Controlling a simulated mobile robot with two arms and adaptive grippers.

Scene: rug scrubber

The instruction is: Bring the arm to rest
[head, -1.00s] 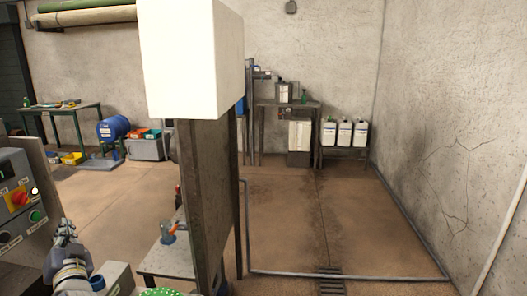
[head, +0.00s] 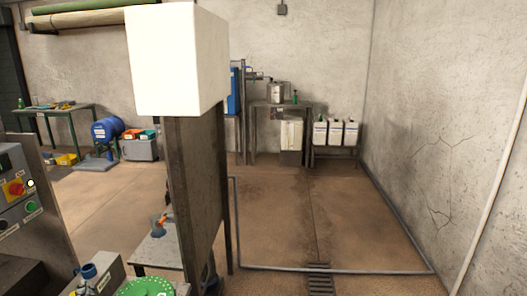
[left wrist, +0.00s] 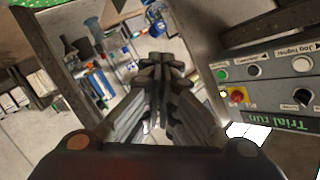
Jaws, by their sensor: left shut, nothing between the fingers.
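My left gripper (left wrist: 157,75) is shut and empty in the left wrist view, its fingers pressed together. It hangs in free space beside the control panel (left wrist: 290,75), which carries a red knob, a green button and a "Trial run" label. The panel also shows at the left edge of the head view (head: 22,200). My right gripper is in neither view.
A tall post with a white box (head: 165,60) stands close in front. A small table (head: 160,252) and a green round piece (head: 146,288) are beside it. White canisters (head: 335,132) stand on a rack at the back. Floor (head: 275,220) right of the post is open.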

